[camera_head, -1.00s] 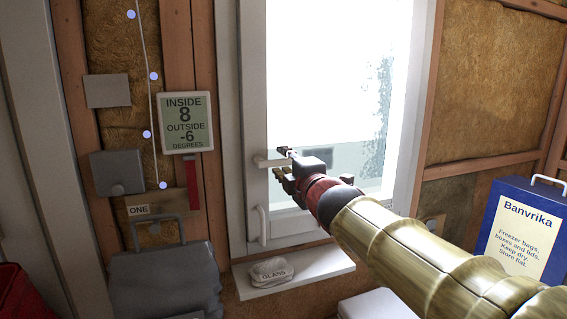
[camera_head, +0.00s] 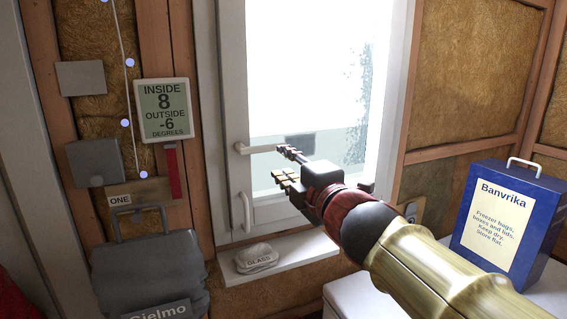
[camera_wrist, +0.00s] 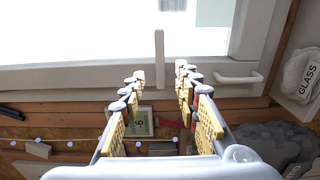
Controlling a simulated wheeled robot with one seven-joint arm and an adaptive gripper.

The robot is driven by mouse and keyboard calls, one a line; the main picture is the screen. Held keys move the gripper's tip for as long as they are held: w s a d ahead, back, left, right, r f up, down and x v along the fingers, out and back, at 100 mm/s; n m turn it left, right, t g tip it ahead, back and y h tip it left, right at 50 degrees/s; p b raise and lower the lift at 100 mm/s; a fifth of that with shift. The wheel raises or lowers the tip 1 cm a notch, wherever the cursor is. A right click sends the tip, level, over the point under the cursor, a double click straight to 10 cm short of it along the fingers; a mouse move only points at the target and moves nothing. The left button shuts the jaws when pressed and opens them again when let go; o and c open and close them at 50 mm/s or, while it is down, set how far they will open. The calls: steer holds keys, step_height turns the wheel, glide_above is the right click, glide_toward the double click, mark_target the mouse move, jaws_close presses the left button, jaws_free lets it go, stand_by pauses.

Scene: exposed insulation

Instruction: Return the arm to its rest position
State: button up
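My gripper (camera_head: 285,165) is in front of the window (camera_head: 310,90), in the middle of the head view. Its two yellow-padded fingers are spread apart, with nothing between them, as the wrist view (camera_wrist: 160,85) also shows. My arm reaches up from the lower right. The white window handle (camera_head: 260,148) sticks out sideways, just left of the fingertips in the head view. In the wrist view the handle (camera_wrist: 159,58) stands beyond the fingertips, in line with the gap. I cannot tell the exact distance between them.
A white pull bar (camera_head: 245,212) is low on the window frame. A "GLASS" bag (camera_head: 257,258) lies on the sill (camera_head: 300,253). A blue Banvrika box (camera_head: 508,215) stands right on a white surface (camera_head: 350,297). A grey Gielmo case (camera_head: 150,270) and a thermometer display (camera_head: 164,108) are left.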

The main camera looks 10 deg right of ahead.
steer(key=s+d+f+m+g+h, duration=0.3)
steer(key=d+f+m, duration=0.25)
steer(key=f, duration=0.35)
steer(key=s+d+f+m+g+h, duration=0.25)
steer(key=d+f+m, duration=0.25)
steer(key=f+m, duration=0.25)
steer(key=s+f+m+g, duration=0.3)
steer(key=s+f, duration=0.4)
steer(key=s, duration=0.4)
steer(key=s+f+m+g+p, duration=0.1)
steer(key=s+f+m+g, duration=0.2)
steer(key=s, duration=0.8)
steer(key=shift+s+d+f+m, duration=0.2)
steer(key=shift+f+m, duration=1)
steer(key=shift+f, duration=0.9)
